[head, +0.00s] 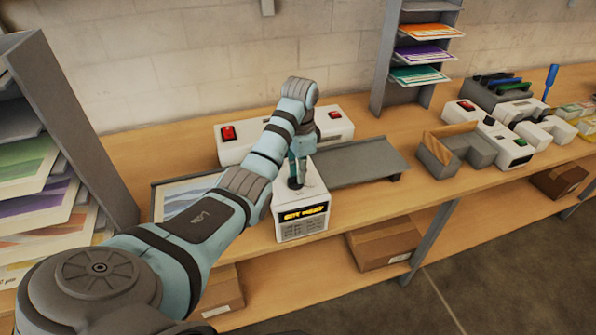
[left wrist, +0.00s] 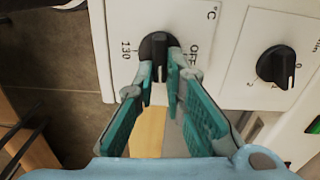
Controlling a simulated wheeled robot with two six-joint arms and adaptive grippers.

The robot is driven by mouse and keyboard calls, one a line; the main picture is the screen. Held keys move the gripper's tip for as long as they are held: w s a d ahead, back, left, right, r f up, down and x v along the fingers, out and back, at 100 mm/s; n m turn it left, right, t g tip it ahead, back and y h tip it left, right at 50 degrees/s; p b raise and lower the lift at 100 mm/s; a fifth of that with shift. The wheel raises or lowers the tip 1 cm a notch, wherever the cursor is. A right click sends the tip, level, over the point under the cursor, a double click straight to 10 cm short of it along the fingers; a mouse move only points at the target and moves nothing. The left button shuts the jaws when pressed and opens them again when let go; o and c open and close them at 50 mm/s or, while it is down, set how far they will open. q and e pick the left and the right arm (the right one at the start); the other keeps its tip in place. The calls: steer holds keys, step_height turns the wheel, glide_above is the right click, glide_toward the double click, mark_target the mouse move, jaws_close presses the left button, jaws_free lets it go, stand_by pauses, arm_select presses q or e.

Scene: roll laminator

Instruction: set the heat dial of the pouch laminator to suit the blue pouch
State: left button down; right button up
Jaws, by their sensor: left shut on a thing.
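The white pouch laminator (head: 302,228) stands at the front of the bench, with yellow text that looks like "SET HEAT" on its display (head: 303,213). My left gripper (head: 296,182) reaches down onto its top. In the left wrist view, the black heat dial (left wrist: 156,44) sits on a white panel marked "130", "OFF" and "°C". The teal fingers of my left gripper (left wrist: 161,72) are shut on the dial's grip ridge. The fingers partly hide the scale. A sheet with a blue-grey picture (head: 190,195) lies on the left tray. My right gripper is not in view.
A second black dial (left wrist: 277,66), marked with "0" and "2", is beside the heat dial. A grey tray (head: 350,163) extends right of the laminator. A sheet rack (head: 60,130) stands at left. A paper shelf (head: 385,60) and other machines (head: 510,145) stand at right.

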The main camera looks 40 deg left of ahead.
arm_select(q)
steer(key=shift+d, duration=0.1)
stand_by(0.3)
steer(key=c, duration=1.8)
jaws_free()
steer(key=shift+w, duration=0.1)
steer(key=shift+o, duration=0.7)
steer(key=shift+w+f, duration=0.15)
steer(key=shift+w, duration=0.1)
steer(key=shift+s, duration=0.2)
